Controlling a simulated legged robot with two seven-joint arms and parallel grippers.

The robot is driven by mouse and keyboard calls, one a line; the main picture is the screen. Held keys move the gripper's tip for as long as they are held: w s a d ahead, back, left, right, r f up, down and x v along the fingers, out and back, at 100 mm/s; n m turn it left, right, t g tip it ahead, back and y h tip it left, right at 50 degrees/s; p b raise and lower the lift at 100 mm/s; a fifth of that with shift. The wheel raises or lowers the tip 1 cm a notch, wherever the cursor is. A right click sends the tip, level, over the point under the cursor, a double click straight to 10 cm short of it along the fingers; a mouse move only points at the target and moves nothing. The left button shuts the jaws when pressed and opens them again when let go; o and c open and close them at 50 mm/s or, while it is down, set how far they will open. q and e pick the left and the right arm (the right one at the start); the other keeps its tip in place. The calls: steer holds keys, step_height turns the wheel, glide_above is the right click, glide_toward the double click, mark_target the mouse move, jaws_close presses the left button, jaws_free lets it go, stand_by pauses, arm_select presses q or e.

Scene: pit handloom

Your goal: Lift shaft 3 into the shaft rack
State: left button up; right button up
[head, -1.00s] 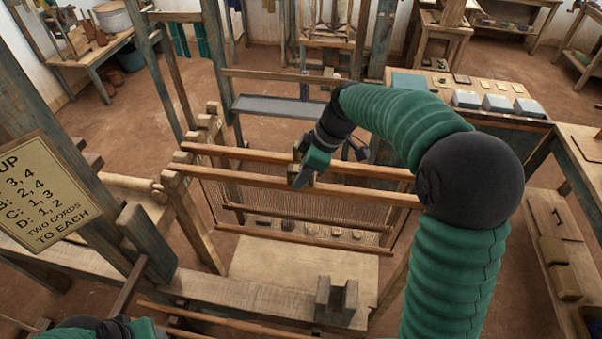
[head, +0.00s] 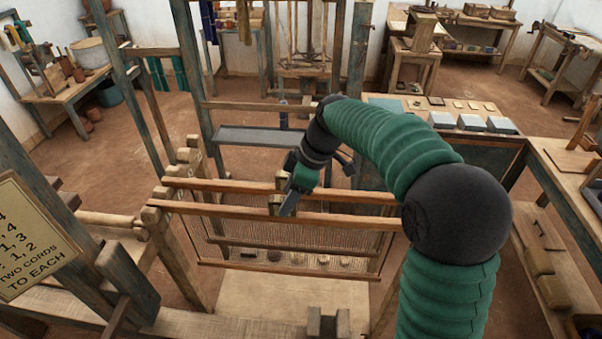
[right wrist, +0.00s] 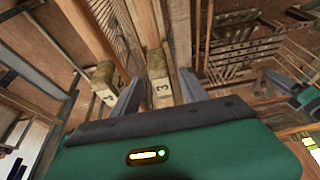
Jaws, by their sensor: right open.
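My right gripper (head: 284,206) reaches down to the nearer of two long wooden shaft bars. In the right wrist view its two grey fingers (right wrist: 158,97) are apart. A small wooden block marked 3, on shaft 3 (right wrist: 157,82), shows between them; I cannot tell whether they touch it. A second block with a dark mark (right wrist: 103,77) lies left of the fingers. In the head view the nearer bar (head: 345,218) and the farther bar (head: 220,186) lie level across the loom. A green and grey part that looks like my left gripper (right wrist: 306,95) shows small at the right edge.
Notched wooden supports (head: 150,216) stand at the bars' left ends. Heddle cords and a lower bar (head: 290,249) hang below. A grey tray (head: 262,138) lies beyond. A bench (head: 385,104) with grey blocks stands right. I cannot tell which part is the shaft rack.

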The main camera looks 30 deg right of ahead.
steer(key=v, duration=1.3)
steer(key=shift+r+b, duration=0.2)
steer(key=shift+b, duration=0.15)
steer(key=shift+s, duration=0.1)
